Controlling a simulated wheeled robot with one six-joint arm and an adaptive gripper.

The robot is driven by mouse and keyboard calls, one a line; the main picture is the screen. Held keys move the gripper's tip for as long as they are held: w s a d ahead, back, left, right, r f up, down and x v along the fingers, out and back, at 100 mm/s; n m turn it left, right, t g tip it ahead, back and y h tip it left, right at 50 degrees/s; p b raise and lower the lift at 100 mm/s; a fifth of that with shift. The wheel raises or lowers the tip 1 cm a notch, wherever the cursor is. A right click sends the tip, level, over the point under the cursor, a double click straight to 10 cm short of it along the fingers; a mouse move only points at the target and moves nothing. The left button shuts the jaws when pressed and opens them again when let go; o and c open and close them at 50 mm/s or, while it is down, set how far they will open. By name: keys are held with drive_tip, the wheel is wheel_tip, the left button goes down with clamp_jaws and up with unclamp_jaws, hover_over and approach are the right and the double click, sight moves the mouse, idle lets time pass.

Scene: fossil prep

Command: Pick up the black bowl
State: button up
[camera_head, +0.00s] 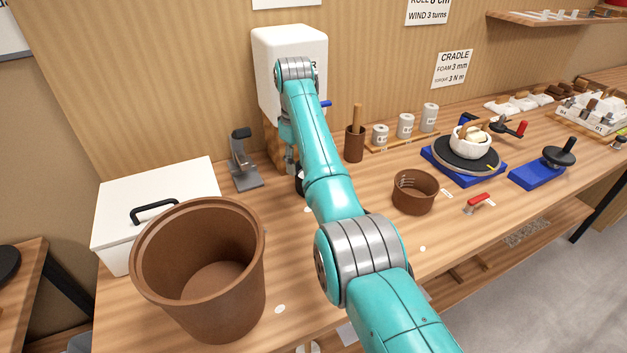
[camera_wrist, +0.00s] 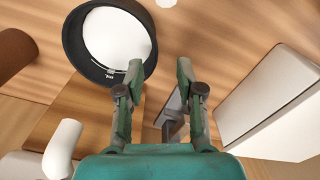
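The black bowl (camera_wrist: 74,50) is at the upper left of the wrist view. Its wall is dark and a round white area (camera_wrist: 112,35) fills most of its inside. My gripper (camera_wrist: 160,66) is open, with nothing between its fingertips. Its left fingertip overlaps the bowl's right edge in the picture, and its right fingertip is to the right of the bowl. I cannot tell the height gap or whether they touch. In the head view a small dark and white piece, likely the bowl (camera_head: 299,184), shows beside my arm, which hides most of it and my fingertips.
A metal stand (camera_head: 245,170) and a white lidded box (camera_head: 110,205) are left of my arm. A large brown bucket (camera_head: 150,285) stands in front of the box. A brown cup with a stick (camera_head: 354,146) and a smaller brown pot (camera_head: 412,202) are on the right.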

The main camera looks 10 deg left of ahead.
drive_tip(key=f, duration=0.7)
drive_tip(key=shift+w+d+f, duration=0.25)
drive_tip(key=shift+d, duration=0.05)
drive_tip(key=shift+c, duration=0.3)
clamp_jaws()
